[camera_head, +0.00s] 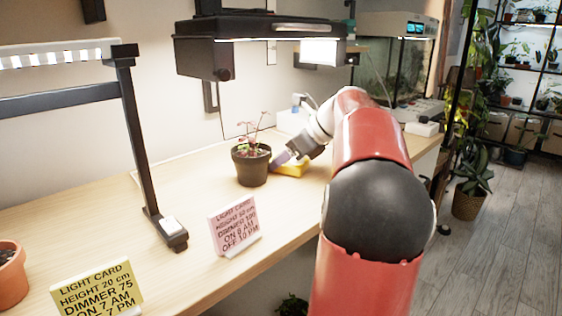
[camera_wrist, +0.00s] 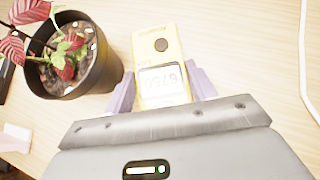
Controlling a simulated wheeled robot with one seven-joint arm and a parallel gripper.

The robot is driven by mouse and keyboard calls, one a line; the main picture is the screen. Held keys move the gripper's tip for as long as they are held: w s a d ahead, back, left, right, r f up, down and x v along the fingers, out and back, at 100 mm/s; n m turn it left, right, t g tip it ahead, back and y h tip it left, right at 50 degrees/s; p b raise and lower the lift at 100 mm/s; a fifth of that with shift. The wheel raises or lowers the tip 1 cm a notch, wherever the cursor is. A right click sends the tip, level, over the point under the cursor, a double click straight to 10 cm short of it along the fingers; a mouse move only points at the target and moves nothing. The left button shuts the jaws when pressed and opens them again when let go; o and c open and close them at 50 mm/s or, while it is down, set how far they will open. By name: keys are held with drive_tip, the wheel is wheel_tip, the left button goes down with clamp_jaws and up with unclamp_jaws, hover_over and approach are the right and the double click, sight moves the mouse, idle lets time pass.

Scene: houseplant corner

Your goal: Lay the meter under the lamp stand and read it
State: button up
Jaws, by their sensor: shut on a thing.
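The yellow meter (camera_wrist: 158,45) lies between the two purple fingers of my gripper (camera_wrist: 162,90), which is shut on it. Its round dark sensor and a lit display with digits face the wrist camera; the digits look upside down and I cannot read them surely.
A second lamp stand (camera_head: 135,140) stands at the left. A pink light card (camera_head: 233,226) and a yellow light card (camera_head: 98,290) stand near the front edge. A terracotta pot (camera_head: 10,275) is at far left. The bench (camera_head: 185,190) between is clear.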

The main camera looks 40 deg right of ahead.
drive_tip(key=shift+r, duration=0.1)
drive_tip(key=r, duration=0.2)
drive_tip(key=r+p, duration=0.1)
drive_tip(key=r, duration=0.1)
drive_tip(key=r+p, duration=0.1)
drive_tip(key=r, duration=0.2)
drive_tip(key=shift+s+d, duration=0.4)
drive_tip(key=s+d+p, duration=0.1)
drive_tip(key=s+d, duration=1.2)
drive_tip(key=s, duration=0.1)
drive_tip(key=shift+p, duration=0.35)
